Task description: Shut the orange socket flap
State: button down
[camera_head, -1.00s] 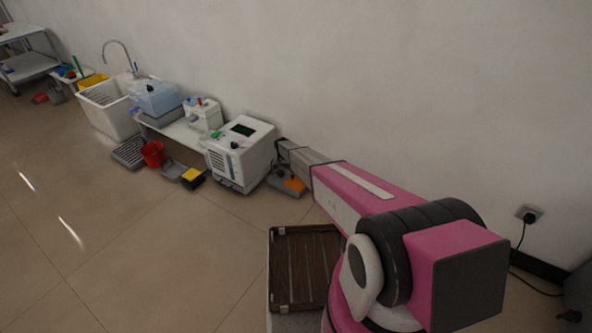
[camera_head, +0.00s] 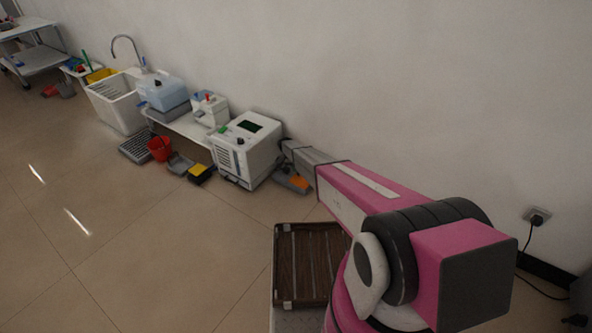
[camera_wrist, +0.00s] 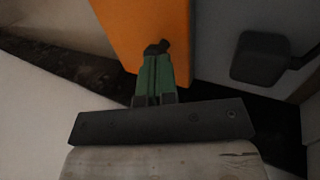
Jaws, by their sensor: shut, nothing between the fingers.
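The orange flap (camera_wrist: 145,30) fills the upper middle of the wrist view as a flat panel. In the head view it is a small orange patch (camera_head: 299,181) on a grey unit (camera_head: 287,174) low by the wall. I cannot tell its exact angle. My gripper (camera_wrist: 156,50) has green fingers shut together with nothing between them. Its dark tips overlap the flap's lower part in the wrist view; I cannot tell whether they touch it. In the head view my arm reaches toward the wall and the fingers are not clear.
A dark grey block (camera_wrist: 260,58) with a cord or arm sits right of the flap in the wrist view. A white machine (camera_head: 246,150) stands just left of the grey unit. The wall is close behind. Open floor (camera_head: 140,240) lies in front.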

jog(key=shift+r, duration=0.1)
jog(key=v, duration=1.1)
jog(key=s+d+r+n+t+y, duration=0.1)
jog(key=s+d+r, duration=0.5)
jog(key=s+r, duration=0.6)
jog(key=s+d+r+n+t+y, duration=0.1)
jog(key=s+d+r, duration=0.5)
jog(key=s, duration=1.6)
jog(key=s+d+r+n+t+y, duration=0.1)
jog(key=s+d+r+n, duration=0.4)
jog(key=s+r, duration=1.2)
jog(key=shift+s+d+r+y, duration=0.4)
jog(key=shift+d+y, duration=0.3)
jog(key=shift+d, duration=0.3)
